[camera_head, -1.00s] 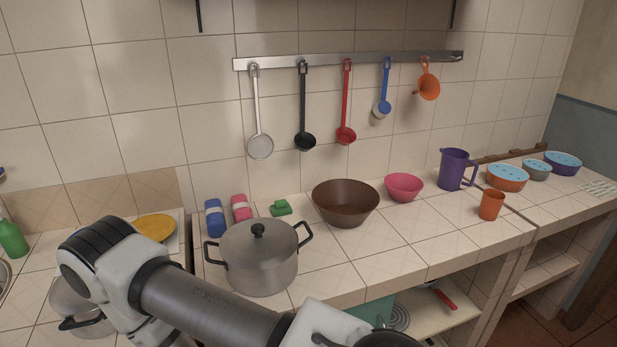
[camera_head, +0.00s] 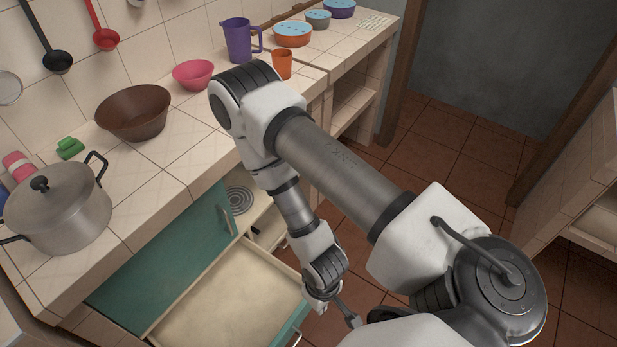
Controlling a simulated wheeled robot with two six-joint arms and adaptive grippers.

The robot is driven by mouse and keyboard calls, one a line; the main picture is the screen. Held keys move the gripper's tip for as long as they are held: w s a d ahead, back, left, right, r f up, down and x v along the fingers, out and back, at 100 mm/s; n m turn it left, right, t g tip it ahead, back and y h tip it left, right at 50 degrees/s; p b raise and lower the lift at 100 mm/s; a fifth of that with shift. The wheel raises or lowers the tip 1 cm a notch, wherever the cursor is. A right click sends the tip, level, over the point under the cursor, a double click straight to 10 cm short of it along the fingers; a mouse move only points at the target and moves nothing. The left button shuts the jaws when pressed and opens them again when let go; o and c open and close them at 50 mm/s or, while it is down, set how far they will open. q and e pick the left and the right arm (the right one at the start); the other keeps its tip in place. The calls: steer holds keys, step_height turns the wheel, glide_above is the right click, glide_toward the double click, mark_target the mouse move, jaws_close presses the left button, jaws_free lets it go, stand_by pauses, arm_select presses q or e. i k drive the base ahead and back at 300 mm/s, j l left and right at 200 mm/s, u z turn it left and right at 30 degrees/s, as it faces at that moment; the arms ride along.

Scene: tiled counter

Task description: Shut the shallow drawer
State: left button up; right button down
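A drawer (camera_head: 225,305) with a pale, empty-looking interior is pulled out below the counter. I take it to be the shallow drawer. Its teal front shows at the lower right of the drawer (camera_head: 296,322), partly cut off by the picture's bottom edge. A flat teal panel (camera_head: 165,262) with a handle (camera_head: 227,221) lies above and behind the open drawer. My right gripper (camera_head: 347,312) hangs at the drawer's right front corner; contact cannot be told. Its fingers are small and partly hidden, so I cannot tell open from shut. My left gripper is out of view.
A lidded pot (camera_head: 62,215), a brown bowl (camera_head: 135,112), a pink bowl (camera_head: 193,74), a purple jug (camera_head: 239,40) and an orange cup (camera_head: 281,65) stand on the counter. Tiled floor (camera_head: 440,130) is clear at right.

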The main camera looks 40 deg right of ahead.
mark_target(249, 298)
steer(key=k+l+z, duration=0.15)
steer(key=k+l, duration=0.55)
steer(key=k, duration=0.15)
steer(key=k+z, duration=0.15)
steer(key=z, duration=0.95)
